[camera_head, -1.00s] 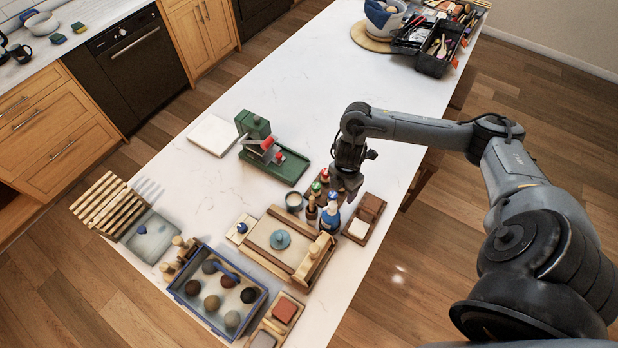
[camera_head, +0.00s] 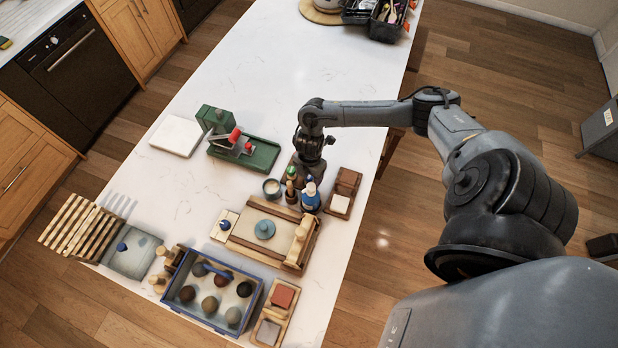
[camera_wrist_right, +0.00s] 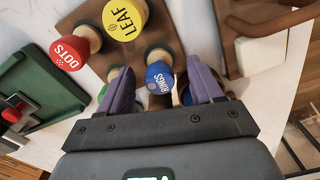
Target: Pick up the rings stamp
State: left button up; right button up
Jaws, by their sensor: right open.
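The rings stamp (camera_wrist_right: 160,77), with a blue round cap reading RINGS and a pale wooden handle, stands in a brown wooden holder in the right wrist view. My right gripper (camera_wrist_right: 163,88) is open, with a purple-grey finger on each side of the stamp; contact cannot be told. A yellow LEAF stamp (camera_wrist_right: 124,19) and a red DOTS stamp (camera_wrist_right: 69,53) stand nearby in that view. My left gripper is not in view.
A wooden board (camera_head: 262,229) and a blue-rimmed tray of clay balls (camera_head: 205,319) lie nearer.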

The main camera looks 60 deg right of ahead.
jog(key=shift+f, duration=1.25)
jog(key=c, duration=1.1)
jog(key=shift+c, duration=0.2)
jog(key=shift+r, duration=0.15)
